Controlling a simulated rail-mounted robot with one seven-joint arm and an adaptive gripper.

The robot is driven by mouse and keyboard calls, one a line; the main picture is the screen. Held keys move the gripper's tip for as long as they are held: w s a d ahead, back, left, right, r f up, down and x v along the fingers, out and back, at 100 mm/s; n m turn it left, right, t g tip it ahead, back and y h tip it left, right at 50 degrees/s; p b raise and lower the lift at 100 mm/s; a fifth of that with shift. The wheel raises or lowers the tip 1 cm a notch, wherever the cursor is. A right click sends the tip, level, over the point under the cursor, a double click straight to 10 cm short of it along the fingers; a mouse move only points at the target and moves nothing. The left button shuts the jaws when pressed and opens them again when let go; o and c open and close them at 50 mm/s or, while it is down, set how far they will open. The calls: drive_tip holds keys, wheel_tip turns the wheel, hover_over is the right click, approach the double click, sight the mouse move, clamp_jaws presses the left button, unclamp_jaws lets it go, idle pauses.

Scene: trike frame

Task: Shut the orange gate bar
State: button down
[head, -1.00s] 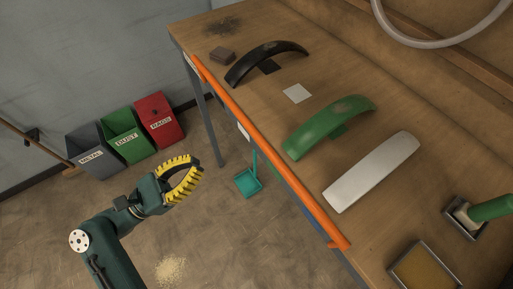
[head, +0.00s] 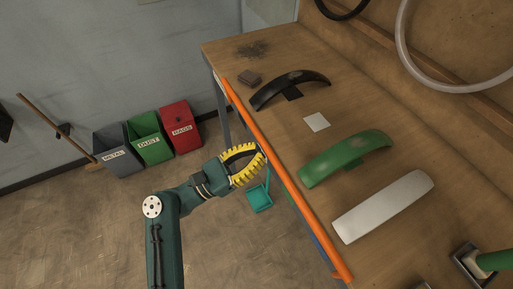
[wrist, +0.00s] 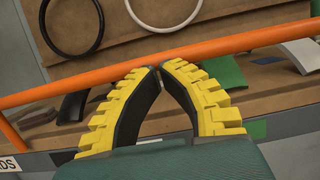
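The orange gate bar (head: 284,178) runs along the front edge of the wooden bench, from the far corner to the near end. In the wrist view the bar (wrist: 235,43) crosses the whole picture, just beyond my fingertips. My gripper (head: 263,149) has yellow ribbed fingers with black inner pads. Its tips (wrist: 159,68) meet or nearly meet, with nothing seen between them. The gripper is on the floor side of the bar, close to its middle. I cannot tell whether the tips touch the bar.
On the bench (head: 230,52) lie a black fender (head: 290,88), a green fender (head: 345,156) and a white fender (head: 383,205). Metal, dust and rags bins (head: 181,128) stand by the wall. A teal dustpan (head: 260,198) is below my gripper.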

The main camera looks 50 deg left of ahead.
drive_tip(key=shift+w, duration=0.1)
drive_tip(key=shift+w+d+b, duration=0.25)
drive_tip(key=shift+w+b, duration=0.45)
drive_tip(key=shift+b, duration=0.45)
drive_tip(key=shift+r, duration=0.25)
drive_tip(key=r+b+v, duration=0.1)
drive_tip(key=b+v, duration=0.3)
drive_tip(key=v, duration=1)
drive_tip(key=shift+s+a+r, duration=0.15)
drive_tip(key=shift+s+r, duration=0.15)
drive_tip(key=shift+r, duration=0.1)
